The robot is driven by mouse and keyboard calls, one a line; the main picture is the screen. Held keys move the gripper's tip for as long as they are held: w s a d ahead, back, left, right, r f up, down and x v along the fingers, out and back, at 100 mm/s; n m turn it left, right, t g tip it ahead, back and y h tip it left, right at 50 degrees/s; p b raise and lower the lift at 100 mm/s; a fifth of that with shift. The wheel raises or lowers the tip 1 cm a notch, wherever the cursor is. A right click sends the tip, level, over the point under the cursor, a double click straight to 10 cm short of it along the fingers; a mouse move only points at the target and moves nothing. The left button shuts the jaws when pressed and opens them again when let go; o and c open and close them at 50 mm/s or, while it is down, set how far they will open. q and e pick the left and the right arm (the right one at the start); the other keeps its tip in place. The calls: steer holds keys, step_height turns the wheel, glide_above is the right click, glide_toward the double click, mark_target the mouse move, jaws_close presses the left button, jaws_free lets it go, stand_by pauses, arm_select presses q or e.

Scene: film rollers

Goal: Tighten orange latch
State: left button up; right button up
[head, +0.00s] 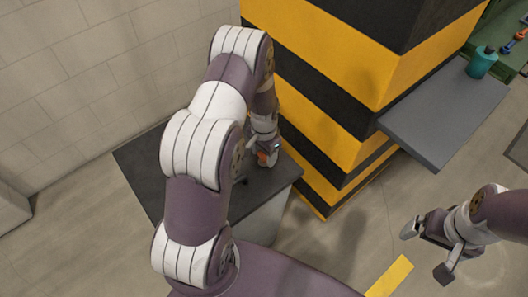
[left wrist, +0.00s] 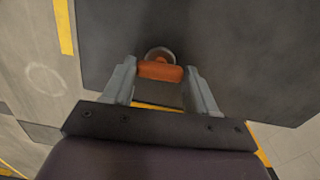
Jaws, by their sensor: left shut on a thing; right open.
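The orange latch (left wrist: 160,71) sits between the fingers of my left gripper (left wrist: 162,78) in the left wrist view, with a round grey metal part behind it. In the head view the orange latch (head: 263,158) shows only as a small patch by my left gripper (head: 266,154), over the dark top of a grey cabinet. The left gripper is shut on the latch; the fingers hide part of it. My right gripper (head: 430,250) is open and empty at the lower right, over the floor, far from the latch.
The grey cabinet (head: 262,218) has a dark top (head: 140,165). A yellow-and-black striped pillar (head: 335,60) stands close to its right. A grey shelf (head: 440,110) holds a teal cup (head: 482,62) at the upper right. Floor around my right gripper is clear.

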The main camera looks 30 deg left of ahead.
mark_target(264, 156)
arm_select(q)
steer(key=shift+m, duration=0.3)
steer(key=o, duration=1.1)
steer(key=shift+c, duration=0.2)
step_height(264, 156, up, 13)
steer(key=shift+f, duration=0.2)
